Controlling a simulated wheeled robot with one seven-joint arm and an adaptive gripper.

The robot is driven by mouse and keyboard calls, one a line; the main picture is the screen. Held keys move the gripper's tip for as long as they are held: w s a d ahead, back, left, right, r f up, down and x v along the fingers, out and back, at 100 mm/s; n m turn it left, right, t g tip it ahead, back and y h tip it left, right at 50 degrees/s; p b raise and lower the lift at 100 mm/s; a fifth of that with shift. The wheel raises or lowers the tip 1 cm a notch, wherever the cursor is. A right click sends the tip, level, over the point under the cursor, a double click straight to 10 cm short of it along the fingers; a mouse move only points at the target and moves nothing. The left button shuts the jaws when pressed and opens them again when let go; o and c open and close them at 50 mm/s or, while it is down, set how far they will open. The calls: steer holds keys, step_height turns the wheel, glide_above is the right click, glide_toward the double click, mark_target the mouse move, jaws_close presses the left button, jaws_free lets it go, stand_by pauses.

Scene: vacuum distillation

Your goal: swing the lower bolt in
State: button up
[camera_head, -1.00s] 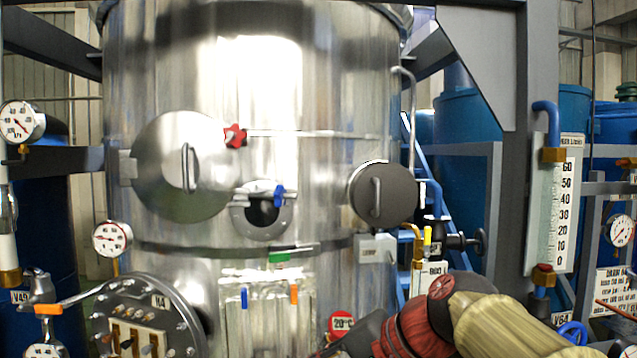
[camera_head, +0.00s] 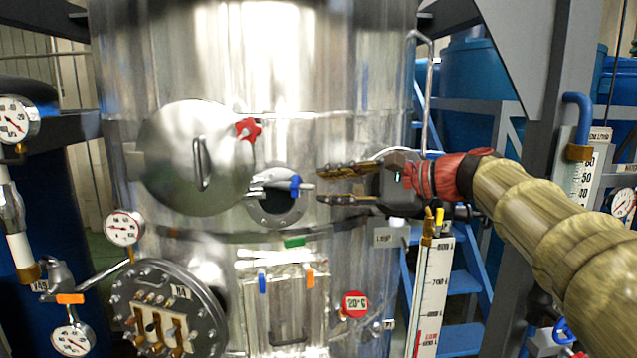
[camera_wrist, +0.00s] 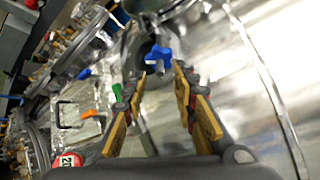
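A bolt with a blue star-shaped knob (camera_head: 295,186) lies across the round port ring (camera_head: 275,218) at the middle of the steel vessel. The blue knob also shows in the wrist view (camera_wrist: 158,55), ahead of my fingertips. A red star knob (camera_head: 248,129) sits higher, at the upper right edge of a round steel door (camera_head: 190,160) with a bar handle. My gripper (camera_head: 318,184) is open and empty, just right of the blue knob, its fingers pointing left. In the wrist view the two fingers (camera_wrist: 160,78) are spread, with the knob beyond the gap between them.
Below the port hangs a clear panel with a blue and an orange tab (camera_head: 309,276). A flanged round plate (camera_head: 168,310) stands lower left. Pressure gauges (camera_head: 124,227) are at the left, and a red temperature tag (camera_head: 355,304) sits below my gripper.

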steer(key=x, duration=0.3)
steer(key=shift+a, duration=0.2)
steer(key=shift+c, duration=0.5)
jaws_close()
stand_by(0.4)
